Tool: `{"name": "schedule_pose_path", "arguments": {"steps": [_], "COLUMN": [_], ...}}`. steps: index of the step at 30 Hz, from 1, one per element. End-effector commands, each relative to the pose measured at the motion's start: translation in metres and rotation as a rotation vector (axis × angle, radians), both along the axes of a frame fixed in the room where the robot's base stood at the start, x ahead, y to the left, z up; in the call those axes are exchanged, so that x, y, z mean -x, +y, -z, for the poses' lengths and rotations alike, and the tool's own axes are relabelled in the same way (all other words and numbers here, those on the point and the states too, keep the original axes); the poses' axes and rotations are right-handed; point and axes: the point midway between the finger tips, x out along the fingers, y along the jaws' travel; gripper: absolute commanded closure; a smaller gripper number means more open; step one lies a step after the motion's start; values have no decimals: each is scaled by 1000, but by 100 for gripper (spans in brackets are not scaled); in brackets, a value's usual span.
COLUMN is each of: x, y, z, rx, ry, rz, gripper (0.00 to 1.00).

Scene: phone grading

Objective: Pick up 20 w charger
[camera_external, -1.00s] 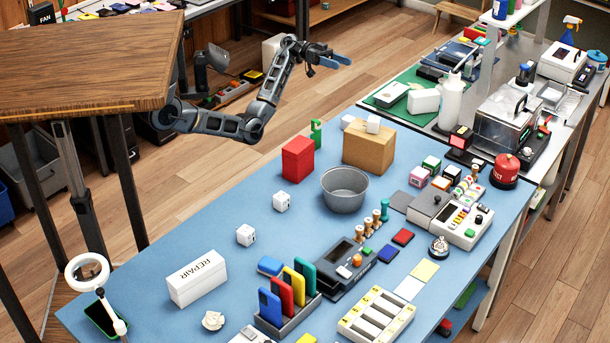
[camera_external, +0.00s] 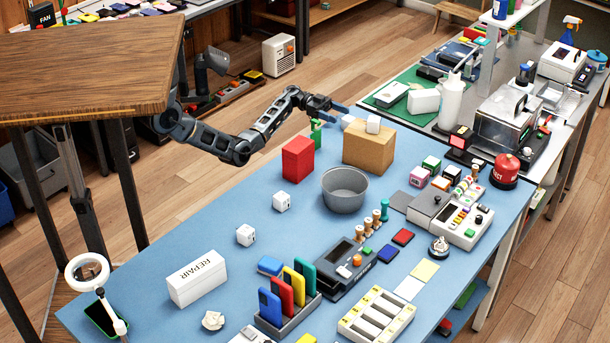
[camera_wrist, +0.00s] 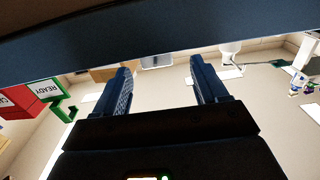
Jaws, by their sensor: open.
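Several white cube-shaped blocks look like chargers, but I cannot read a wattage on any of them. One white cube (camera_external: 373,124) sits on the cardboard box (camera_external: 368,152). Another white cube (camera_external: 348,121) shows at the box's back left corner. Two more, a nearer cube (camera_external: 245,235) and a farther cube (camera_external: 282,201), stand apart on the blue table (camera_external: 225,225). My gripper (camera_external: 347,109) is open, near the back left cube; contact cannot be told. In the wrist view my gripper (camera_wrist: 160,70) has its fingers apart with nothing between them.
A red box (camera_external: 298,159) and a green stand (camera_external: 316,133) are left of the cardboard box. A grey bowl (camera_external: 344,190) stands in front of it. The green READY sign (camera_wrist: 42,92) shows at the wrist view's left. Clear table lies around the two loose cubes.

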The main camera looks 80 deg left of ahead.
Motion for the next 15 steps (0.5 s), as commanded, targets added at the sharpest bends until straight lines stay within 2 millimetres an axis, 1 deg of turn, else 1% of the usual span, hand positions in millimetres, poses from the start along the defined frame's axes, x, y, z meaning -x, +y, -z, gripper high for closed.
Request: {"name": "schedule_pose_path", "arguments": {"steps": [3, 8, 15], "x": [-9, -16, -39], "y": [-10, -18, -43], "z": [-1, -2, -4], "rx": [-1, 0, 0], "ry": [1, 1, 1], "rz": [2, 2, 3], "gripper": [28, 28, 28]}}
